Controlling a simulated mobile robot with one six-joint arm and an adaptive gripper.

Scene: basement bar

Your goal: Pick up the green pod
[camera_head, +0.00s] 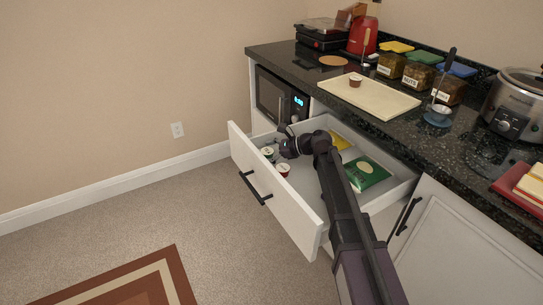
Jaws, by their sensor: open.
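The green pod (269,154) is small, with a pale lid and a dark green side. It is inside the open white drawer (282,199), at the far left end near the front panel. My gripper (281,138) is over that end of the drawer, just above and to the right of the pod in the picture. It is open and seems to hold nothing. At this size I cannot tell the gap between its fingers and the pod. My arm hides part of the drawer's inside.
A reddish pod (283,170) sits close to the green one. A green packet (366,174) and a yellow packet (340,141) lie farther right in the drawer. Above are the black counter edge (395,134) and a microwave (279,96). The drawer floor's middle is partly clear.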

